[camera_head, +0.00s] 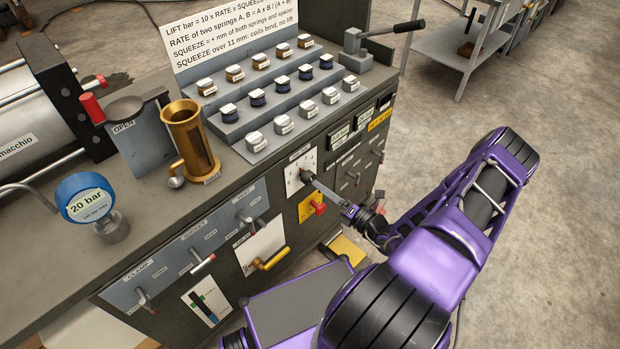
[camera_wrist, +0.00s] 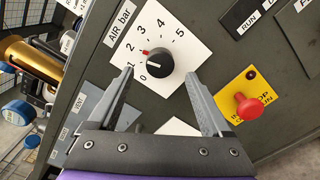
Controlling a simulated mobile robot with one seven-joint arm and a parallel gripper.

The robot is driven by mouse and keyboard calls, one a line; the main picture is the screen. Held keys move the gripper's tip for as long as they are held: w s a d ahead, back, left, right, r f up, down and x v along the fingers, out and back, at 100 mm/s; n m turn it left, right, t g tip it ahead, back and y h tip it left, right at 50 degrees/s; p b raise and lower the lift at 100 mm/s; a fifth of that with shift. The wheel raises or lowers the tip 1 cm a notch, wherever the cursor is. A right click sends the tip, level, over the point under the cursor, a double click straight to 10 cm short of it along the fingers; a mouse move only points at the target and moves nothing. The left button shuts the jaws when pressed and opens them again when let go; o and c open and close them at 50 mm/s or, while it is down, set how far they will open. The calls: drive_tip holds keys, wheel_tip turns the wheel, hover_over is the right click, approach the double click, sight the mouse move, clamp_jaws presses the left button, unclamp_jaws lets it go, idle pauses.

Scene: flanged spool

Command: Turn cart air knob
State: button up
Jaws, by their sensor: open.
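The air knob (camera_wrist: 158,60) is a round black knob with a white pointer line, on a white plate marked "AIR bar" with numbers 0 to 5. In the wrist view its white line points left, toward the low numbers between 0 and 1; a small red mark sits near 2. In the head view the knob (camera_head: 307,175) is on the cart's front panel. My gripper (camera_wrist: 158,88) is open, its two grey fingers apart, below and to either side of the knob. In the head view my gripper (camera_head: 325,188) reaches the knob from the right; contact cannot be told.
A red push button (camera_wrist: 248,107) on a yellow plate is right of the right finger. Levers (camera_head: 202,262) and a yellow handle (camera_head: 272,259) stick out of the panel to the left. A brass cup (camera_head: 187,138) and spring rack stand on top.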

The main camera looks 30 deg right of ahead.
sight(312, 180)
drive_tip(key=x, duration=0.6)
drive_tip(key=shift+w, duration=0.2)
clamp_jaws()
